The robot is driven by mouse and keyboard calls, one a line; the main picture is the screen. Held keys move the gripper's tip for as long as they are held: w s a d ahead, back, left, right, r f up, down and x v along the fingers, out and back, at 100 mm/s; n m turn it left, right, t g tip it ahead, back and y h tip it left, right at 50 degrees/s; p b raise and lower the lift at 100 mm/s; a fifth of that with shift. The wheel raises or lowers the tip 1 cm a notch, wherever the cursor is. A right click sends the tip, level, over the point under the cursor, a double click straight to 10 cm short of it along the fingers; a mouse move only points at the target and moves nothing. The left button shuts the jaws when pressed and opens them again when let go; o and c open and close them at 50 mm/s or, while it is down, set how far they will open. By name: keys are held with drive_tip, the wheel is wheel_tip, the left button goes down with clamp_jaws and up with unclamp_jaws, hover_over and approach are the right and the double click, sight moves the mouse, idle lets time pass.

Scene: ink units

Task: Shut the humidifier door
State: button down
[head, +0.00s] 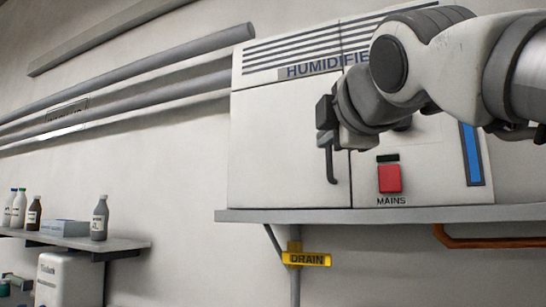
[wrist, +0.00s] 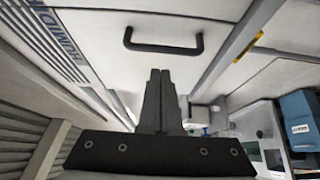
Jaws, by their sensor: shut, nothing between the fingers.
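The white humidifier (head: 290,195) stands on a grey wall shelf. Its door (head: 275,140) is the left front panel, with a dark bar handle (head: 330,165) near its right edge. The door looks flush or nearly flush in the head view; a small gap cannot be ruled out. My gripper (head: 325,112) is in front of the door, close to the upper end of the handle; its fingertips are hard to make out there. In the wrist view my gripper (wrist: 160,72) is shut and empty, with the handle (wrist: 163,48) beyond the fingertips, apart from them in the picture.
The humidifier's right panel has a red mains switch (head: 390,178) and a blue strip (head: 471,153). The shelf (head: 300,215) runs below, with a yellow drain tag (head: 306,260) under it. Pipes (head: 120,90) run along the wall. Bottles (head: 100,218) stand on a low left shelf.

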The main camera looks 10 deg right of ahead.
drive_tip(key=s+d+b, duration=0.1)
drive_tip(key=s+d, duration=0.3)
drive_tip(key=d, duration=0.5)
drive_tip(key=a+f+m+g, duration=0.3)
drive_tip(key=f+m, duration=0.1)
drive_tip(key=f, duration=0.9)
drive_tip(key=a+f+m+g, duration=0.3)
drive_tip(key=f+m, duration=0.1)
drive_tip(key=f, duration=0.9)
drive_tip(key=s+a+f+m+g, duration=0.1)
drive_tip(key=s+f+m+g, duration=0.2)
drive_tip(key=f, duration=1)
drive_tip(key=s+f+m+g, duration=0.3)
drive_tip(key=s+f+m, duration=0.3)
drive_tip(key=f, duration=0.7)
drive_tip(key=shift+s+a+m+g+h+b, duration=0.3)
drive_tip(key=shift+s+a+m+b, duration=0.1)
drive_tip(key=shift+m, duration=0.2)
drive_tip(key=shift+d, duration=0.25)
